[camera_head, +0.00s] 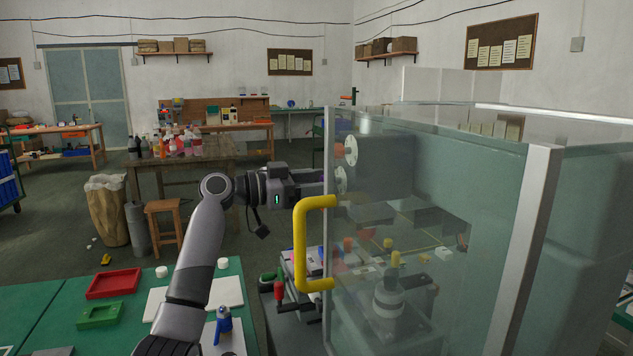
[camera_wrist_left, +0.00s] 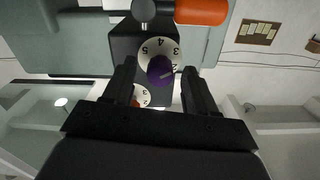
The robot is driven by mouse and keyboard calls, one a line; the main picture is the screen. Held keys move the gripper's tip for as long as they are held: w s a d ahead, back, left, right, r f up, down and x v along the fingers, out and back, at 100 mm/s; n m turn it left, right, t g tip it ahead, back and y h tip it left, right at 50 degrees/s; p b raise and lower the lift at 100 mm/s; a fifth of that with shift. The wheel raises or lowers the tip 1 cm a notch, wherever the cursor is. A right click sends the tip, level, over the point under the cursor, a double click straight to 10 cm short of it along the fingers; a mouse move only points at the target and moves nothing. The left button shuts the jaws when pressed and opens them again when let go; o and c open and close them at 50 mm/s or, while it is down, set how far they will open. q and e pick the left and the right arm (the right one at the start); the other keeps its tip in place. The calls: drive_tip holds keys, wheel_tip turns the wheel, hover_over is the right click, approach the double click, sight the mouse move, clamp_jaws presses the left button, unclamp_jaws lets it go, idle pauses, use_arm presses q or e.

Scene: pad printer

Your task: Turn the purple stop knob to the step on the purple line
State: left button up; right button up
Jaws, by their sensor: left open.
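In the left wrist view the purple knob (camera_wrist_left: 160,71) sits on a white round dial (camera_wrist_left: 146,47) with dark numerals; 5, 4, 3 and 2 can be read. A pale mark on the knob points to the right, near the 2. My left gripper (camera_wrist_left: 159,68) is open, with one finger on each side of the knob; I cannot tell whether they touch it. In the head view my left gripper (camera_head: 312,177) reaches to the dials at the guard's left side. The purple knob is hidden there, and I cannot make out a purple line. My right gripper is out of view.
A second dial (camera_wrist_left: 142,94) with an orange knob lies close by. A red tray (camera_head: 114,283) lies on the green table.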

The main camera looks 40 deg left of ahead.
use_arm(q)
drive_tip(key=shift+c, duration=0.4)
clamp_jaws()
drive_tip(key=c, duration=1)
unclamp_jaws()
drive_tip(key=shift+n, duration=0.4)
drive_tip(key=c, duration=1)
unclamp_jaws()
drive_tip(key=shift+n+p, duration=1.65)
drive_tip(key=shift+n, duration=3.85)
drive_tip(key=c, duration=1)
unclamp_jaws()
drive_tip(key=c, duration=1)
unclamp_jaws()
